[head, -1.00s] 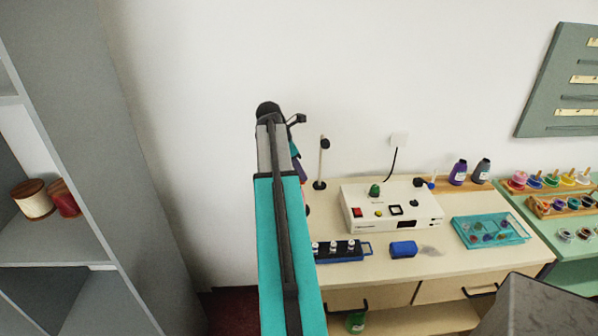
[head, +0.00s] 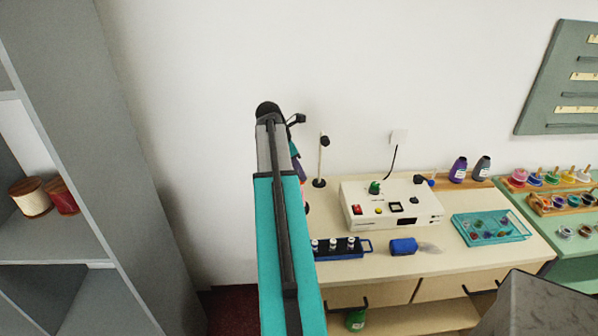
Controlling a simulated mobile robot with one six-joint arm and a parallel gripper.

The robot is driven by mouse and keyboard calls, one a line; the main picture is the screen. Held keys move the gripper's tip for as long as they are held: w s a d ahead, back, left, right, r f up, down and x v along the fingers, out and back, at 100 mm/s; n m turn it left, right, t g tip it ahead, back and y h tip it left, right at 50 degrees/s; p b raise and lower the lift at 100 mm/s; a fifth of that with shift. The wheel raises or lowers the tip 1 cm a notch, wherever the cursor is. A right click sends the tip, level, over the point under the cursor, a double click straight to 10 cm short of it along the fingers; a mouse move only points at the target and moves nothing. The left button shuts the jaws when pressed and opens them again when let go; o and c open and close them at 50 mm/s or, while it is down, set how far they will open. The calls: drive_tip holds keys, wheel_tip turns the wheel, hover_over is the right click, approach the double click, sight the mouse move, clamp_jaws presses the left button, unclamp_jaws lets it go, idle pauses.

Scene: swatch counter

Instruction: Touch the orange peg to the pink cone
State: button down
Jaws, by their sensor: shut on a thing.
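I cannot make out the orange peg or the pink cone anywhere in the head view. My own teal arm reaches up the middle of the picture and covers the left end of the counter. My gripper is hidden behind the arm, so neither its jaws nor anything in them shows. A small part of a purple thing (head: 296,158) peeks out at the arm's right edge, too covered to name.
The cream counter (head: 450,265) holds a white control box (head: 365,218), a dark rack with white-topped pieces (head: 352,252), a blue block (head: 403,246), a teal tray (head: 522,237), a thin stand (head: 320,165) and two bottles (head: 458,171). A grey shelf unit (head: 85,130) stands left.

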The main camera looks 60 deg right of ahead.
drive_tip(key=shift+f, duration=0.35)
idle(0.5)
drive_tip(key=shift+a+f+p, duration=0.1)
drive_tip(key=shift+f+p, duration=0.1)
drive_tip(key=shift+p, duration=0.1)
idle(2.3)
drive_tip(key=shift+r, duration=0.2)
drive_tip(key=shift+r+p, duration=2.05)
drive_tip(key=shift+r, duration=0.4)
drive_tip(key=shift+f, duration=0.1)
